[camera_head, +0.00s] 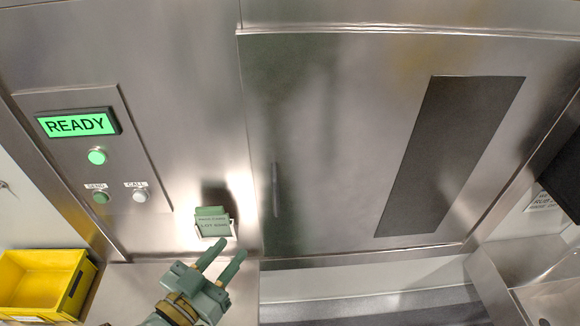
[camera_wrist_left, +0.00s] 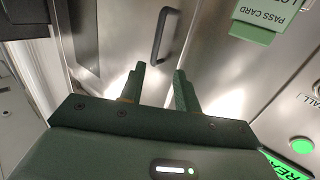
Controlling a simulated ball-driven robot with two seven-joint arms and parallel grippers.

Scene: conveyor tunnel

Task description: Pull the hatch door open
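The hatch door (camera_head: 345,130) is a large steel panel with a dark window (camera_head: 455,150). It looks closed, flush with its frame. Its upright handle (camera_head: 275,190) is near its left edge, and it shows as a dark bar (camera_wrist_left: 162,36) in the left wrist view. My left gripper (camera_head: 232,247) is below and left of the handle, apart from it. Its two fingers are spread with a gap between them and nothing in it; the gap also shows in the left wrist view (camera_wrist_left: 159,84). My right gripper is not in view.
A green pass card box (camera_head: 213,222) is on the wall just above my left gripper; it also shows in the wrist view (camera_wrist_left: 262,20). A lit READY sign (camera_head: 78,124) and buttons (camera_head: 97,157) are on the left panel. A yellow crate (camera_head: 40,258) is at lower left.

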